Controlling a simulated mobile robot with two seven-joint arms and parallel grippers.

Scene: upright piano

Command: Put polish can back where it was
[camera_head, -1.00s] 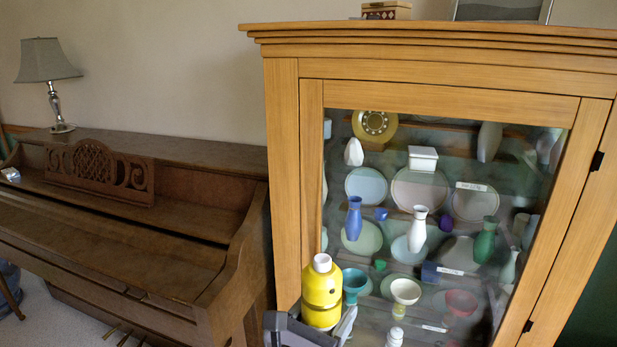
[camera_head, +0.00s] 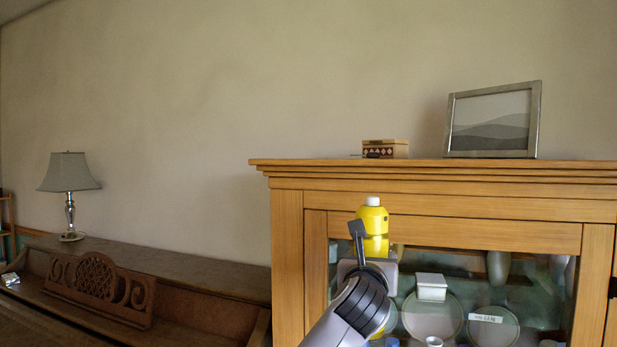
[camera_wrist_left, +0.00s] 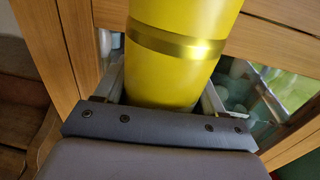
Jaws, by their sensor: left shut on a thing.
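The polish can (camera_head: 374,222) is yellow with a white cap and a gold band. It is upright in front of the cabinet's top door rail in the head view. My left gripper (camera_head: 369,262) is shut on the can. In the left wrist view the yellow can (camera_wrist_left: 178,60) stands between the two fingers of my left gripper (camera_wrist_left: 160,98). The can's lower part is partly hidden by my gripper and wrist. The wooden cabinet (camera_head: 430,200) has a glass front and a flat top. My right gripper is not in view.
A small patterned box (camera_head: 386,148) and a framed picture (camera_head: 494,121) stand on the cabinet top, with free room between them. The cabinet's top edge juts forward. The piano (camera_head: 150,262) with a lamp (camera_head: 69,190) is at the left. Crockery is behind the glass.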

